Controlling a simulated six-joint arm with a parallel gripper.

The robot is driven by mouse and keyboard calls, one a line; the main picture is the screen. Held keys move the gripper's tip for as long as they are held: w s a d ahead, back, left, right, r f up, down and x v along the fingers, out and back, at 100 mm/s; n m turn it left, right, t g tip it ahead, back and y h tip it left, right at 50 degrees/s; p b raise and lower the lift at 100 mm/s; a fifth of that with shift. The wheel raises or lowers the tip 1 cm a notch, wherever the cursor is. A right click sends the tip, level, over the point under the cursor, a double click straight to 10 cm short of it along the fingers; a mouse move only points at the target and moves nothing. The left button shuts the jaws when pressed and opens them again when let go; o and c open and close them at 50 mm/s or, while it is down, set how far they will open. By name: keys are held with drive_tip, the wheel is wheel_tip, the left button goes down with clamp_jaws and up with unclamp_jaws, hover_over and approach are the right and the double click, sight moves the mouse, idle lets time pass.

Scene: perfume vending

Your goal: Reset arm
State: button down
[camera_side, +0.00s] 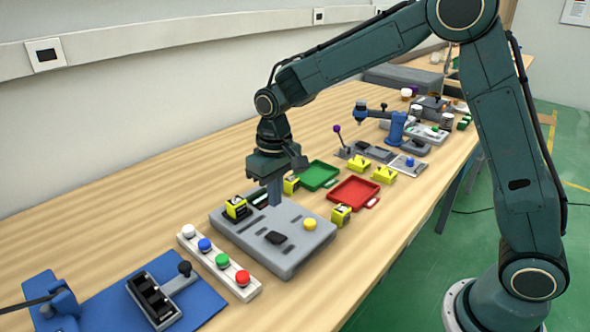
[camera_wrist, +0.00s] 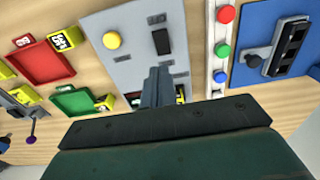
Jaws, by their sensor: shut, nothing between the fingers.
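My gripper (camera_side: 274,192) hangs straight down above the back part of a grey panel (camera_side: 290,262). Its fingers are shut with nothing between them. In the wrist view the closed fingers (camera_wrist: 155,88) point at the same panel (camera_wrist: 120,71), beside its black switch (camera_wrist: 161,41). The panel also bears a yellow button (camera_side: 309,224) and, at its back left, a small yellow-and-black block (camera_side: 236,208). I cannot tell the exact gap between the fingertips and the panel.
A white strip (camera_side: 216,262) with several coloured buttons lies in front left. A blue board (camera_side: 205,303) holds a black lever unit. A red tray (camera_side: 354,192) and a green tray (camera_side: 318,175) lie behind the panel, with yellow blocks around. A small blue arm (camera_side: 396,126) stands farther back.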

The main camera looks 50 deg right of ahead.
drive_tip(key=s+d+r+t, duration=0.1)
drive_tip(key=s+d+r, duration=0.2)
drive_tip(key=s+r, duration=0.4)
drive_tip(key=s+d+r+t, duration=0.2)
drive_tip(key=s+r, duration=0.1)
drive_tip(key=s, duration=0.7)
drive_tip(key=s+d+r+t, duration=0.2)
drive_tip(key=s+d+r, duration=0.1)
drive_tip(key=s, duration=0.7)
